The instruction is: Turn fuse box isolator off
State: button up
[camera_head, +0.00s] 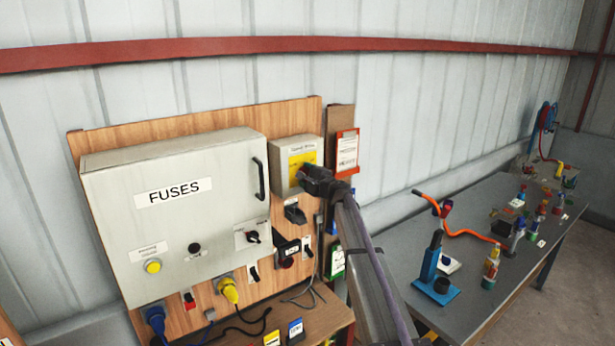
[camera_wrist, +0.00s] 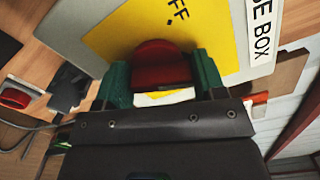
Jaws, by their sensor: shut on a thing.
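The isolator is a pale box (camera_head: 281,155) with a yellow plate, fixed on the wooden board to the right of the large fuse cabinet. In the wrist view its yellow plate (camera_wrist: 120,38) fills the upper middle, with part of the word "OFF" on it. A red knob (camera_wrist: 158,66) stands out from the plate. My gripper (camera_wrist: 160,80) has its green fingers on both sides of the red knob and is shut on it. In the head view my gripper (camera_head: 312,178) is in front of the isolator and hides the knob. The knob's exact angle is hard to tell.
The grey cabinet marked FUSES (camera_head: 175,205) with a black handle (camera_head: 259,178) stands left of the isolator. Black switches and sockets (camera_head: 288,250) sit below it. A red-framed card (camera_head: 347,152) hangs close on the right. A grey table (camera_head: 400,262) with tools stands further right.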

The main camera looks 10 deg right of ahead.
jog(key=n, duration=1.3)
jog(key=shift+a+f, duration=0.1)
jog(key=shift+f, duration=0.05)
dwell(0.5)
jog(key=o, duration=0.9)
jog(key=v, duration=1.1)
jog(key=shift+a, duration=0.1)
